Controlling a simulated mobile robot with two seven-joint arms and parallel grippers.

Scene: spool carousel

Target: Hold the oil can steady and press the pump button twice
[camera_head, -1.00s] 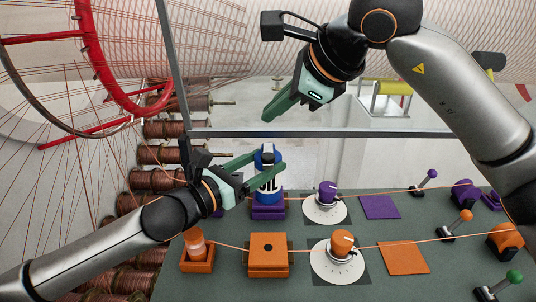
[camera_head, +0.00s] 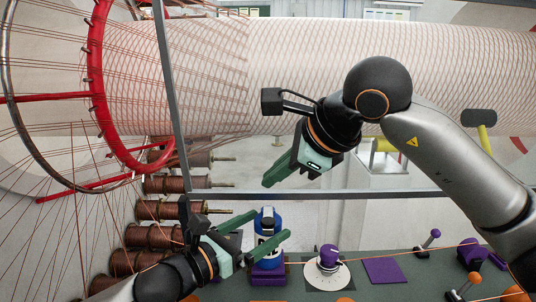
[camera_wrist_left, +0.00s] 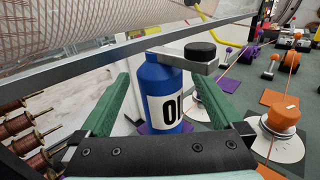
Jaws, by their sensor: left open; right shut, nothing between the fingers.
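The oil can (camera_head: 266,252) is blue with a white label and stands upright on a purple base (camera_head: 267,276). In the left wrist view the can (camera_wrist_left: 160,85) stands between the two green fingers, with gaps visible on both sides. The pump button (camera_wrist_left: 201,52) looks like a black round cap on a grey arm at the can's top. My left gripper (camera_head: 270,225) is open around the can. My right gripper (camera_head: 268,182) is shut and empty, higher in the head view, above and apart from the can.
A grey metal bar (camera_head: 320,195) crosses behind the can. To its right on the green table are a purple knob on a white dial (camera_head: 328,257), a purple square (camera_head: 384,270) and small levers (camera_head: 428,240). Copper spools (camera_head: 155,210) and a red wheel line the left.

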